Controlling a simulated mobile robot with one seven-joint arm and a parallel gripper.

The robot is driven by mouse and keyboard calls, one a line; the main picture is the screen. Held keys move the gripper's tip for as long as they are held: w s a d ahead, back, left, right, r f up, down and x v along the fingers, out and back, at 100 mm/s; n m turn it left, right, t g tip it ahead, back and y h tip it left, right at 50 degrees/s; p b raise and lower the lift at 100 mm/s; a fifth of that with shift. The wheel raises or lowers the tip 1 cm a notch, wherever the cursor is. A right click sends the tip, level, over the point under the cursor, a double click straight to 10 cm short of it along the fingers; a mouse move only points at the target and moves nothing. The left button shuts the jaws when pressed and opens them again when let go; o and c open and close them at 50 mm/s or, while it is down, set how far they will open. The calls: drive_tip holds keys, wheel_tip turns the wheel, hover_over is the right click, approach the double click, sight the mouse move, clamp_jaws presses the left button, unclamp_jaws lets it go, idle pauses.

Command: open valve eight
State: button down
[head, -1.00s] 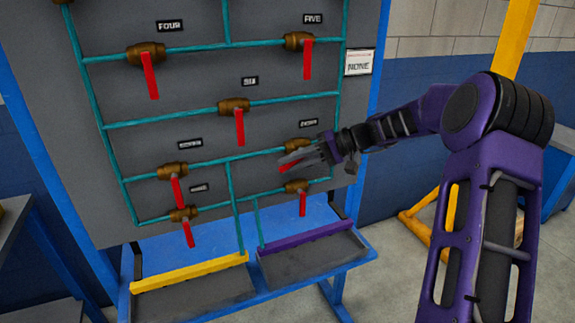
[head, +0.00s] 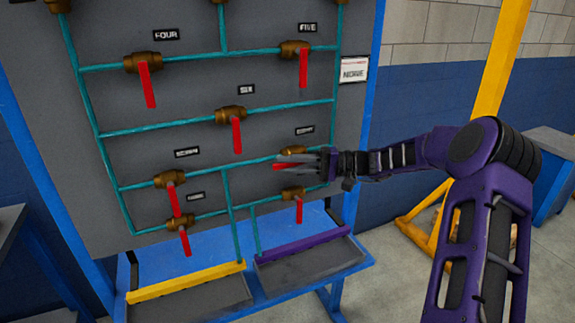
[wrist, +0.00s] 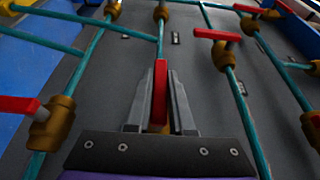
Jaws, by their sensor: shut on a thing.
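Valve eight (head: 291,153) is a brass valve on a teal pipe at the right of the grey panel, below a small label (head: 305,131) that is hard to read. Its red handle (head: 280,167) points to the left, close to the line of the pipe, and is partly hidden by my fingers. My gripper (head: 292,161) reaches in from the right and is shut on this handle. In the wrist view the red handle (wrist: 160,93) stands between the two grey fingers (wrist: 160,100). The valve body is mostly hidden there.
Other brass valves with red handles hanging down surround it: valve six (head: 230,116) to the upper left, valve five (head: 295,49) above, and one close below (head: 293,194). A purple-edged tray (head: 310,268) and a yellow-edged tray (head: 190,295) sit under the panel.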

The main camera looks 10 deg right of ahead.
drive_tip(key=shift+r, duration=0.1)
drive_tip(key=c, duration=0.8)
unclamp_jaws()
drive_tip(key=s+d+p, duration=0.1)
drive_tip(key=s+d, duration=0.1)
drive_tip(key=d, duration=1.5)
drive_tip(key=shift+d+f, duration=0.15)
drive_tip(key=shift+f, duration=0.05)
